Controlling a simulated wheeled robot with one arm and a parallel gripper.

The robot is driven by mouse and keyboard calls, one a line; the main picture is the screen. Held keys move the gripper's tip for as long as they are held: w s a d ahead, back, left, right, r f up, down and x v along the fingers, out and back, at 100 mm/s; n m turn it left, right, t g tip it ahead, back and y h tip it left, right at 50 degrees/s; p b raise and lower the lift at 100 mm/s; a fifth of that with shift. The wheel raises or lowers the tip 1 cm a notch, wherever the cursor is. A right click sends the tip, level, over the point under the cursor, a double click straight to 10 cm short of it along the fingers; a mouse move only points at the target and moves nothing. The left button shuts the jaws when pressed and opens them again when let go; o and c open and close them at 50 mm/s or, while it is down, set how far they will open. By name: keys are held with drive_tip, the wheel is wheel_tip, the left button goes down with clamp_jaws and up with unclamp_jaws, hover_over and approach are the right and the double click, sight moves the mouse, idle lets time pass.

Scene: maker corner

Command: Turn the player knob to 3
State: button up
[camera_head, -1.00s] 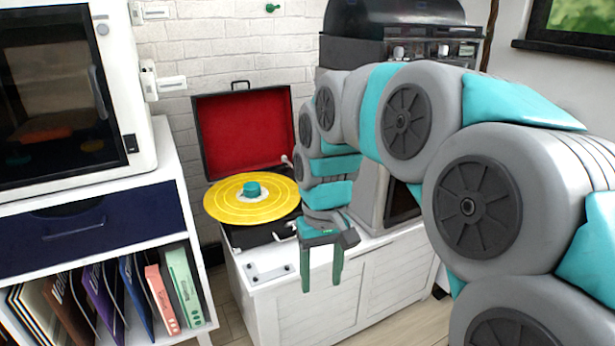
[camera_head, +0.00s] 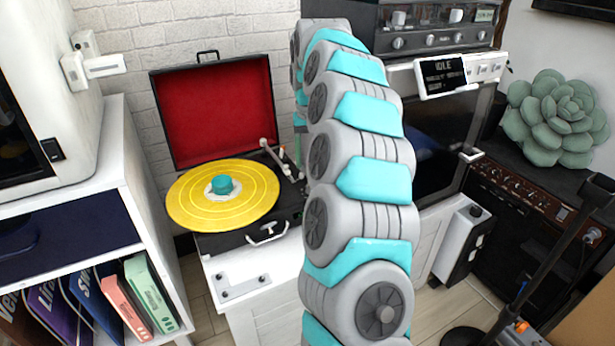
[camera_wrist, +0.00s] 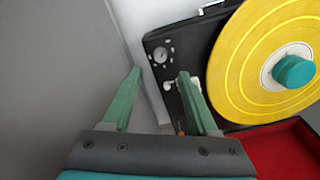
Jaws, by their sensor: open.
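The record player (camera_head: 240,236) is an open black case with a red-lined lid, on a white cabinet. A yellow record (camera_head: 206,209) with a teal centre piece (camera_head: 222,185) lies on it. In the wrist view, a small round dial-like knob (camera_wrist: 160,54) sits on the player's black deck (camera_wrist: 186,45), beside the record (camera_wrist: 250,70). I cannot read its setting. My gripper (camera_wrist: 159,73) is open, with nothing seen between its green fingers. The fingertips point toward the knob's end of the deck; contact is not visible. In the head view my arm hides the gripper.
A tonearm (camera_head: 277,160) stands at the record's right. The red lid (camera_head: 214,110) rises behind. A white shelf (camera_head: 110,170) stands left. A machine with a small display (camera_head: 442,77) is right of my arm, and a black amplifier (camera_head: 530,215) with a succulent (camera_head: 556,118) further right.

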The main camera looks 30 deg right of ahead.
wheel_tip(320, 180, down, 8)
drive_tip(key=shift+r+p, duration=0.25)
drive_tip(key=shift+p, duration=0.15)
drive_tip(key=shift+c, duration=0.3)
clamp_jaws()
